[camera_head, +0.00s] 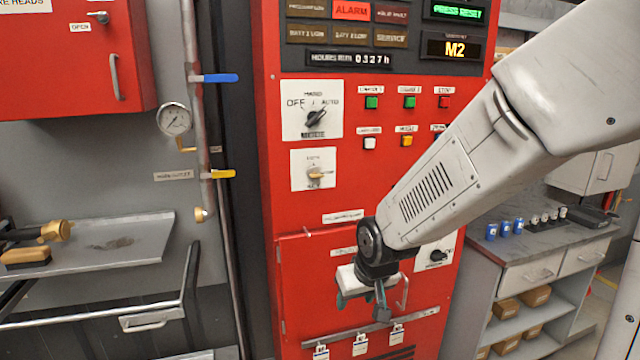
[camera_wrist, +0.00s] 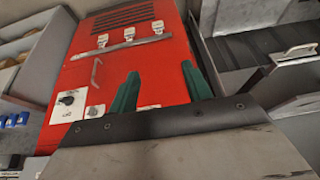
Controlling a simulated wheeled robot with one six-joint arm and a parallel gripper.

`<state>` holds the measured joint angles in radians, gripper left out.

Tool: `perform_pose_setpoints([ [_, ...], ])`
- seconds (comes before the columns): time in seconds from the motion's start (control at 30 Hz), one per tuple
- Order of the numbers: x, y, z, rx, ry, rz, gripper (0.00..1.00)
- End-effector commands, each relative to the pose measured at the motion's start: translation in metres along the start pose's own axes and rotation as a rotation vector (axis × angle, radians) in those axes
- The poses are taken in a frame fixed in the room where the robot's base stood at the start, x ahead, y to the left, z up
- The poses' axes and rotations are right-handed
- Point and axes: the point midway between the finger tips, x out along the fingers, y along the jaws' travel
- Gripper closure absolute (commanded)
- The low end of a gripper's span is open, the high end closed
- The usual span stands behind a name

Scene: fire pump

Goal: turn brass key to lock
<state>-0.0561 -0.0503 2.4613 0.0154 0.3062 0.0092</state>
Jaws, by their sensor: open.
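The brass key (camera_head: 316,175) sits in a switch on a white plate (camera_head: 300,183) on the red panel, below the black OFF/AUTO selector (camera_head: 314,119). It is small, and its exact angle is hard to tell. My gripper (camera_head: 362,303) hangs below and to the right of the key, in front of the lower red door, apart from the key. In the wrist view its two green fingers (camera_wrist: 160,95) are spread with nothing between them. The key cannot be made out in the wrist view.
A row of buttons (camera_head: 408,102) is right of the selector. A rail with hanging tags (camera_head: 360,345) crosses the lower door and shows in the wrist view. A black knob (camera_head: 438,256) is right of my gripper. Pipes with blue (camera_head: 220,78) and yellow levers (camera_head: 222,174) stand left.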

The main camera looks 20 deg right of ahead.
Motion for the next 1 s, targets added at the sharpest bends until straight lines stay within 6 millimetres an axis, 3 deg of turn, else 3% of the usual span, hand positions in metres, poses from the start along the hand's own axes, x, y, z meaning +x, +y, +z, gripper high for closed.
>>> perform_pose_setpoints([
  [0.03,0.019,-0.001,-0.017,-0.002,0.068,-0.001,0.51],
  [0.1,0.038,-0.003,-0.044,-0.003,0.191,-0.004,0.51],
  [0.2,0.058,-0.004,-0.082,-0.002,0.373,0.006,0.51],
  [0.37,0.067,-0.005,-0.135,-0.003,0.684,0.010,0.51],
  [0.47,0.056,-0.005,-0.165,-0.002,0.893,0.016,0.51],
  [0.63,0.005,-0.004,-0.202,0.001,1.247,0.030,0.51],
  [0.8,-0.042,-0.003,-0.214,0.002,1.476,0.040,0.51],
  [1.0,-0.056,-0.002,-0.222,0.001,1.544,0.044,0.51],
])
